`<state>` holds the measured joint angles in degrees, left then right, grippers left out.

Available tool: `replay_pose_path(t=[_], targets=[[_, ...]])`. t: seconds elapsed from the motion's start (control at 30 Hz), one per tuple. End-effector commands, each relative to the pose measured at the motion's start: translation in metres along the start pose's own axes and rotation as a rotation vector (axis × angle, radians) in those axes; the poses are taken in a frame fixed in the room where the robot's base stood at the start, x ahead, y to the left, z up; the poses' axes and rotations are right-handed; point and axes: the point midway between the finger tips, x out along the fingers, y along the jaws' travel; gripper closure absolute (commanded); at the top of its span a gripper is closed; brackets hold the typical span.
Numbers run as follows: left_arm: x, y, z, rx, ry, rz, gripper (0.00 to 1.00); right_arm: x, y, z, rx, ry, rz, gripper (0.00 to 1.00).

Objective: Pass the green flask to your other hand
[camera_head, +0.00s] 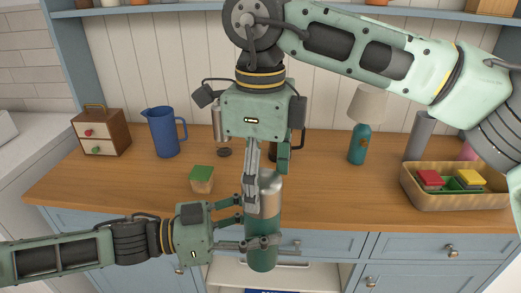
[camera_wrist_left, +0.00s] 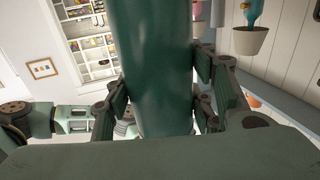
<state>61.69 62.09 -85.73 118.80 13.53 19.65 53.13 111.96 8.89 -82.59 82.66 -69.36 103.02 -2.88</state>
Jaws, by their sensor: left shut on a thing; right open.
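The green flask (camera_head: 263,200) is upright in front of the counter, with a silver upper part and a green body. My left gripper (camera_head: 252,222) is shut on its green body from the left. In the left wrist view the flask (camera_wrist_left: 152,65) fills the middle, between the two fingers of the left gripper (camera_wrist_left: 165,100). My right gripper (camera_head: 267,172) points down from above, open, its fingers to either side of the flask's top in the picture. I cannot tell whether they touch it.
Behind, the wooden counter (camera_head: 325,190) holds a small drawer box (camera_head: 101,134), a blue pitcher (camera_head: 163,132), a green-topped block (camera_head: 201,180), a lamp (camera_head: 358,143) and a wicker basket (camera_head: 455,198) with coloured items. Blue drawers (camera_head: 410,246) are below.

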Motion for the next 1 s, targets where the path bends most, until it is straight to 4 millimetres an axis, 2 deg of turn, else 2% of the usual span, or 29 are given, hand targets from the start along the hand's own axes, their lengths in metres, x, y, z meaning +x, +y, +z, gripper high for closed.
replay_pose_path(t=[0.2, 0.57, 1.0], targets=[[0.000, 0.000, -0.001, 0.001, 0.002, 0.001, 0.87, 0.021, 0.000, 0.000, 0.000, -0.001, -0.001, 0.29], [0.000, 0.000, -0.001, 0.001, 0.002, 0.001, 0.87, 0.025, 0.000, 0.001, 0.000, -0.002, -0.001, 0.30], [0.000, 0.000, -0.001, 0.001, 0.002, 0.000, 0.87, 0.025, 0.000, 0.001, -0.001, -0.002, 0.000, 0.69]])
